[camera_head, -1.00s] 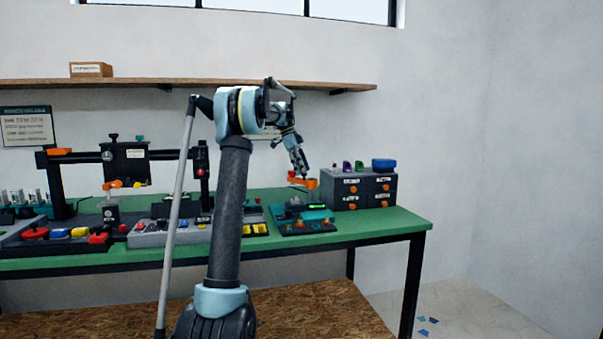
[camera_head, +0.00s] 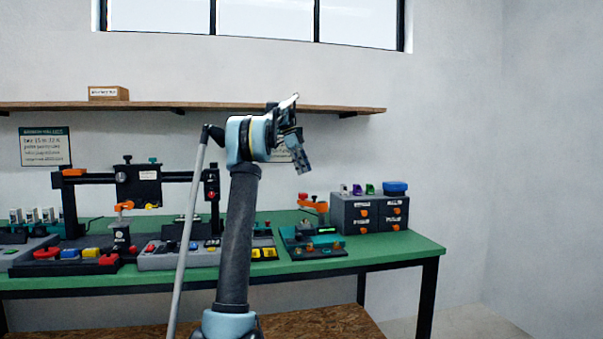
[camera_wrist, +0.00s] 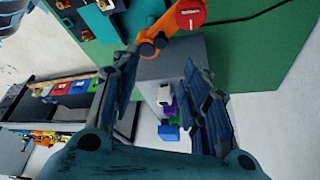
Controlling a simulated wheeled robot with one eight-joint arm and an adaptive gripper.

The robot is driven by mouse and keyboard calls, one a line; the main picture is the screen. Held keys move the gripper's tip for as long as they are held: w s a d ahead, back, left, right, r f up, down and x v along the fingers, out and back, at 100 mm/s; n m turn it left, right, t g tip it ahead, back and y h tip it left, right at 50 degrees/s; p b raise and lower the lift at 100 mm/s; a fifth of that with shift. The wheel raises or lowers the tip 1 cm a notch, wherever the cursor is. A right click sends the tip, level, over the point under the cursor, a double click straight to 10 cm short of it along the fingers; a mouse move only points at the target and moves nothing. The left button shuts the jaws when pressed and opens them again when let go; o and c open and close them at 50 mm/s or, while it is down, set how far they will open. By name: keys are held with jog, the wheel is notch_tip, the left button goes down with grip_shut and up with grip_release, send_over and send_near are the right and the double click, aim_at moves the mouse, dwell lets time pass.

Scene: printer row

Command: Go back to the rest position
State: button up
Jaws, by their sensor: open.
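My gripper (camera_head: 304,168) is raised in the air above the right part of the green bench in the head view, its fingers pointing down. It touches nothing there. In the wrist view my gripper (camera_wrist: 160,100) has its two dark fingers spread apart with nothing held between them. Past the fingers the wrist view shows an orange arm-like part with a round red cap (camera_wrist: 190,14) and the grey drawer cabinet (camera_wrist: 150,68) with small coloured items on it.
The green bench (camera_head: 400,246) carries a black gantry (camera_head: 90,178), a grey button panel (camera_head: 170,260), a teal device (camera_head: 312,245) and a drawer cabinet (camera_head: 375,215) with orange knobs. A wooden shelf (camera_head: 230,106) with a small box (camera_head: 108,92) runs along the wall above. The air around my gripper is clear.

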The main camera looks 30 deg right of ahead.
dwell(0.3)
jog(key=s+a+f+n+t, duration=0.1)
jog(key=s+a+f+n, duration=0.2)
jog(key=a, duration=0.8)
jog(key=s+a+f+n+t, duration=0.15)
jog(key=s+a+n, duration=0.35)
jog(key=a, duration=0.6)
jog(key=s+a+f+n+t, duration=0.15)
jog(key=a+n, duration=0.35)
jog(key=a, duration=0.6)
jog(key=s+a+f+n+y, duration=0.1)
jog(key=s+a+f+n, duration=0.4)
jog(key=f, duration=0.5)
jog(key=s+a+f+n+t+y, duration=0.1)
jog(key=s+a+f+n, duration=0.4)
jog(key=s+a+f, duration=0.4)
jog(key=s+a+f+n+y, duration=0.1)
jog(key=s+a+f+n, duration=0.4)
jog(key=s+f, duration=0.6)
jog(key=shift+s+a+f+t, duration=0.25)
jog(key=shift+a+f+t, duration=0.25)
jog(key=shift+a, duration=0.45)
